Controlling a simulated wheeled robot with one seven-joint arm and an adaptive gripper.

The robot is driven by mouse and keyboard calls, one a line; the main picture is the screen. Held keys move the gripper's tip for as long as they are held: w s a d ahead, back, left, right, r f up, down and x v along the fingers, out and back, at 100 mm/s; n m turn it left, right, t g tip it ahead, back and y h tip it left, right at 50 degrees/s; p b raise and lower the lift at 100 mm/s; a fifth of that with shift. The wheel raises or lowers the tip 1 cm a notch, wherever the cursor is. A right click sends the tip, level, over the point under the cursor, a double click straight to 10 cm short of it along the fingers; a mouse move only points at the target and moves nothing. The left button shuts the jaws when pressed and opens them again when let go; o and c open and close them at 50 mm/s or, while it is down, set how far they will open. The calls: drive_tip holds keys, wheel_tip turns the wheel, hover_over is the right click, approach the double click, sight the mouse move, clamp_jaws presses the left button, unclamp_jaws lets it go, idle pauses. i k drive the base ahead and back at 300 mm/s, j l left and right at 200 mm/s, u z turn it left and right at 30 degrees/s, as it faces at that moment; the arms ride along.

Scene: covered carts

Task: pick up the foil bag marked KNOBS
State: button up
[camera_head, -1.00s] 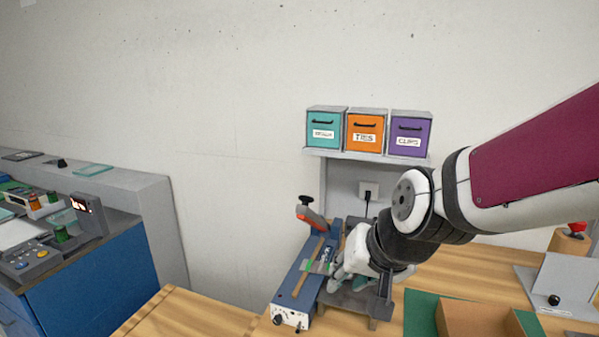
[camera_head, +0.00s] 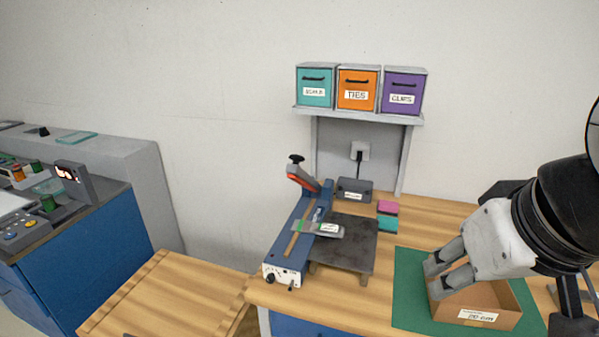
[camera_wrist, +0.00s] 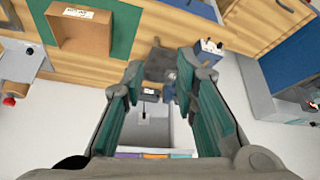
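A flat silvery bag (camera_head: 309,228) with a green end and a white label lies across the blue bar sealer (camera_head: 291,246) and onto the dark plate beside it. The label is too small to read, so I cannot tell whether it says KNOBS. My gripper (camera_head: 440,268) is to the right of the bag, apart from it, by the cardboard box. In the wrist view my gripper (camera_wrist: 163,70) has its two fingers spread, with nothing held between them. The bag cannot be made out clearly in that view.
An open cardboard box (camera_head: 491,300) stands on a green mat (camera_head: 408,290). The dark plate (camera_head: 345,246) adjoins the sealer, whose lever (camera_head: 303,178) is raised. Pink and teal blocks (camera_head: 388,214) lie behind. Teal, orange and purple bins (camera_head: 358,90) sit on a shelf above.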

sight(319, 228)
drive_tip(key=i+l, duration=0.2)
drive_tip(key=i, duration=0.3)
drive_tip(key=i+l+u, duration=0.1)
drive_tip(key=i, duration=0.4)
drive_tip(key=l, duration=0.1)
